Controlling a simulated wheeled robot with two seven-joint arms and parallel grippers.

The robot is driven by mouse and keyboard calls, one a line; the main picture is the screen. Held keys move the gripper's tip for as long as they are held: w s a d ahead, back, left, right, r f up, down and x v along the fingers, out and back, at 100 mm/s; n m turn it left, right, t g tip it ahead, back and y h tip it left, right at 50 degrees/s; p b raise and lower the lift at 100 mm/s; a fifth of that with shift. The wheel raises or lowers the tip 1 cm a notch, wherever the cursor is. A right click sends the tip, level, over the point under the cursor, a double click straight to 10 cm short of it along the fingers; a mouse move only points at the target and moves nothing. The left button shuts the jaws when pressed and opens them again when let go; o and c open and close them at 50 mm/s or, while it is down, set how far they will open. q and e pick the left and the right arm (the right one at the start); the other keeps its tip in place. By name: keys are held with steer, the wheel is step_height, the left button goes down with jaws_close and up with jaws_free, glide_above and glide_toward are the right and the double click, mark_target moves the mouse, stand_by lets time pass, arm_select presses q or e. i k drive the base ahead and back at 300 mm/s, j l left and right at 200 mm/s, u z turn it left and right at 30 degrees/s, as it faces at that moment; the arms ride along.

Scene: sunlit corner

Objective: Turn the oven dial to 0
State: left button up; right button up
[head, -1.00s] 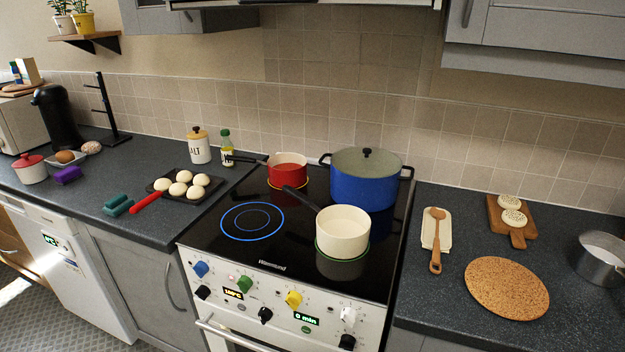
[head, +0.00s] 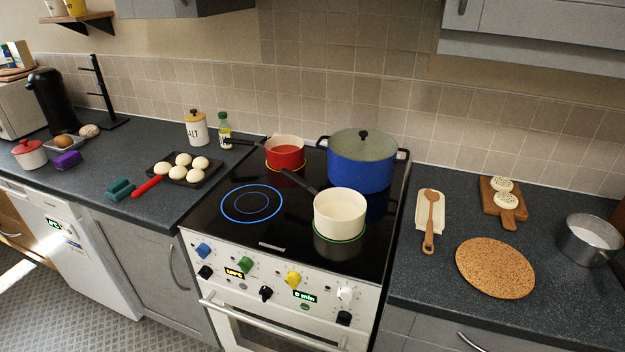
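The oven (head: 290,331) stands in the middle with a white front panel of several dials. Blue (head: 202,250), green (head: 245,264), yellow (head: 292,279) and white (head: 345,293) knobs sit in the upper row. Black knobs sit lower at the left (head: 205,271), the middle (head: 266,293) and the right (head: 343,318). A small display (head: 234,272) is lit left of the middle black knob, and another (head: 305,296) to its right seems to read "0 min". The dial markings are too small to read. Neither gripper is in view.
On the hob are a red pot (head: 285,153), a blue lidded pot (head: 362,162) and a cream saucepan (head: 339,214). A tray of buns (head: 207,178) lies left, a cork mat (head: 495,267) right. The floor (head: 70,325) at front left is clear.

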mark_target(205, 271)
steer(key=k+j+z, duration=0.1)
steer(key=k+j, duration=0.15)
steer(key=k, duration=0.25)
steer(key=k+j, duration=0.2)
steer(key=k, duration=0.3)
steer(key=j+z, duration=0.05)
